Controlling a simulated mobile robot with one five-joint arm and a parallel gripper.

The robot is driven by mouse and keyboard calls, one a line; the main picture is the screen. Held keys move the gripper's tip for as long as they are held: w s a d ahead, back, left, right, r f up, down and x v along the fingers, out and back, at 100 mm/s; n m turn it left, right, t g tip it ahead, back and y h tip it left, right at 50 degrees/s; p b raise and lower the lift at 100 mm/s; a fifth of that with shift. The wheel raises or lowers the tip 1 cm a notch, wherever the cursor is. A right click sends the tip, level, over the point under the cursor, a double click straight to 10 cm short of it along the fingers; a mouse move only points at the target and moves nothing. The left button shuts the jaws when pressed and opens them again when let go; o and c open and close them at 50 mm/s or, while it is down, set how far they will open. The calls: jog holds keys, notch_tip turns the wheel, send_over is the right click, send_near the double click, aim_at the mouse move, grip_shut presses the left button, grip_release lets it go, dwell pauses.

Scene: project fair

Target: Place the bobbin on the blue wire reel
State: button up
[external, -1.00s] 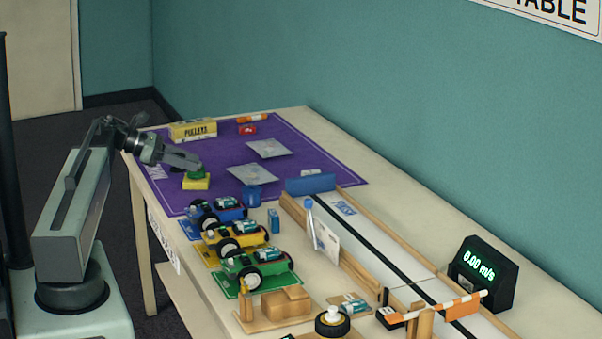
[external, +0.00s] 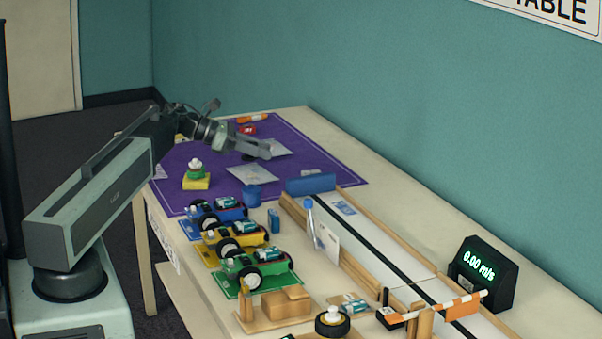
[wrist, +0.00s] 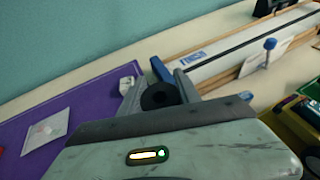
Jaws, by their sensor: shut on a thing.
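My gripper (external: 262,151) is over the purple mat, above and beyond the blue wire reel (external: 252,196). In the wrist view its fingers (wrist: 157,88) are shut on a black round piece with a hole, seemingly the bobbin (wrist: 159,96). In the external view a dark shape, likely this bobbin (external: 249,157), shows under the fingers. The blue reel stands upright on the mat's near part, apart from the gripper. I cannot make it out in the wrist view.
A green reel (external: 196,173) with a white piece on top stands on a yellow block. Silver packets (external: 252,174) lie on the purple mat (external: 220,160). Toy cars (external: 218,211) and a wooden track with a blue end block (external: 310,184) lie nearer.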

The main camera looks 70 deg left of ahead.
notch_tip(320, 180, down, 8)
jog(key=b, duration=0.8)
jog(key=shift+d+f, duration=0.1)
jog(key=shift+f, duration=0.15)
jog(key=shift+r, duration=0.25)
jog(key=shift+f, duration=0.15)
jog(key=o, duration=1.3)
jog(key=shift+r, duration=0.2)
jog(key=p+v, duration=0.4)
jog(key=v, duration=0.8)
jog(key=shift+p, duration=0.3)
